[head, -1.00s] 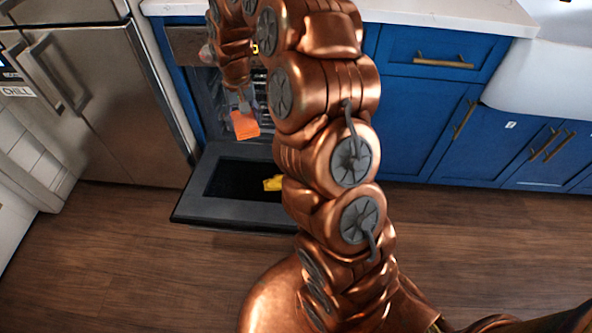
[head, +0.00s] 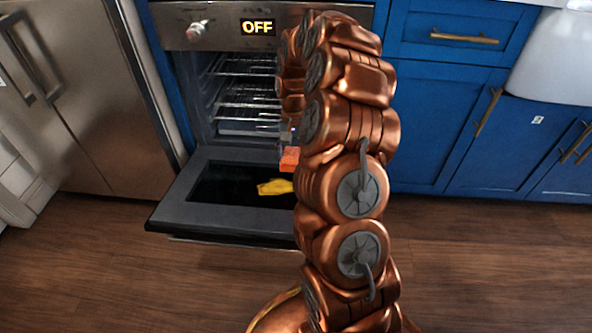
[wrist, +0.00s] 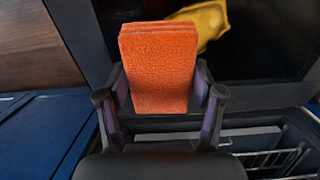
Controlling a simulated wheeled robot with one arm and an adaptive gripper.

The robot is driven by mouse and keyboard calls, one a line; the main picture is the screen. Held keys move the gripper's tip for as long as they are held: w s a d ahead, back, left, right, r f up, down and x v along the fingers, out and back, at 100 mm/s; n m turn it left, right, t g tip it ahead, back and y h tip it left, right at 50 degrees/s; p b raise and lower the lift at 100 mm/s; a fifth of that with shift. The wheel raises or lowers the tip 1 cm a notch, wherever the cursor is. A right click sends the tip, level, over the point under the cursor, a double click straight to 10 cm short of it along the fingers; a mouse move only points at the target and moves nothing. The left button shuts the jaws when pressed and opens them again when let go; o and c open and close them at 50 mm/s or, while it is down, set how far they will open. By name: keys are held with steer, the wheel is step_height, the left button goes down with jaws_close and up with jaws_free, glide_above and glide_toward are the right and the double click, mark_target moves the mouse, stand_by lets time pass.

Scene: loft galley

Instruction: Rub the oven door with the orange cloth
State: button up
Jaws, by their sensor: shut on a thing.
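The oven door (head: 180,211) hangs open and lies flat, with a dark glass panel in its middle. My gripper (wrist: 160,100) is shut on the orange cloth (wrist: 158,62), a folded block held between both fingers in the wrist view. In the head view the orange cloth (head: 289,160) shows just left of my arm, above the door's right part. My arm hides the right end of the door and most of the gripper there. I cannot tell whether the cloth touches the door.
A yellow item (head: 274,187) lies on the door's glass; it also shows behind the cloth in the wrist view (wrist: 208,22). The open oven holds wire racks (head: 245,92). A steel fridge (head: 95,90) stands left, blue cabinets (head: 440,130) right. The wooden floor (head: 120,285) in front is clear.

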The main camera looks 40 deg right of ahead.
mark_target(258, 185)
steer(key=shift+s+d+f+b, duration=0.25)
steer(key=shift+d+f+b, duration=0.15)
steer(key=shift+f, duration=0.45)
steer(key=shift+s+a+f+b, duration=0.15)
steer(key=shift+f+b, duration=0.45)
steer(key=shift+f, duration=0.35)
steer(key=shift+s+a+f+b, duration=0.15)
steer(key=shift+f+b, duration=0.45)
steer(key=shift+f, duration=0.35)
steer(key=shift+s+a+f+b, duration=0.15)
steer(key=shift+f+b, duration=0.45)
steer(key=shift+f, duration=0.35)
steer(key=shift+d, duration=0.1)
steer(key=shift+s+f, duration=0.1)
steer(key=shift+f, duration=0.85)
steer(key=shift+a, duration=0.25)
steer(key=shift+w+a+r+p, duration=0.1)
steer(key=shift+w+a+p, duration=0.5)
steer(key=shift+p, duration=0.1)
steer(key=shift+w+a+p, duration=1.1)
steer(key=shift+w+a, duration=0.4)
steer(key=shift+a, duration=0.25)
steer(key=shift+w+a+f+p, duration=0.2)
steer(key=shift+w+a+p, duration=0.1)
steer(key=shift+w+a, duration=0.3)
steer(key=shift+w+a+r+p, duration=0.1)
steer(key=shift+w+a+p, duration=1.05)
steer(key=shift+a, duration=0.35)
